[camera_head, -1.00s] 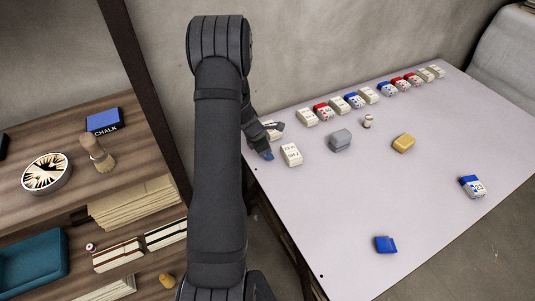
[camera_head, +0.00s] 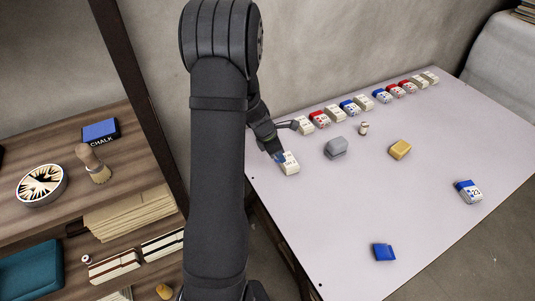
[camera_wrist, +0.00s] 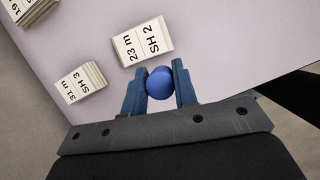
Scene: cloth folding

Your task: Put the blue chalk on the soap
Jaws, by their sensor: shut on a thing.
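My gripper (camera_wrist: 160,84) is shut on a rounded blue piece, which I take for the blue chalk (camera_wrist: 160,83), in the wrist view. In the head view my gripper (camera_head: 279,156) is beside a white labelled block (camera_head: 290,163) near the table's left edge; the chalk is mostly hidden there. A yellow-tan block (camera_head: 400,149), which looks like the soap, lies on the table right of the middle. A grey block (camera_head: 336,148) lies between it and my gripper. I cannot be certain which of these two is the soap.
A row of white, red and blue labelled blocks (camera_head: 349,107) lines the table's back edge. A small bottle-like piece (camera_head: 363,128) stands near the grey block. A blue block (camera_head: 384,252) and a blue-white block (camera_head: 467,191) lie farther front. The table's centre (camera_head: 350,200) is clear.

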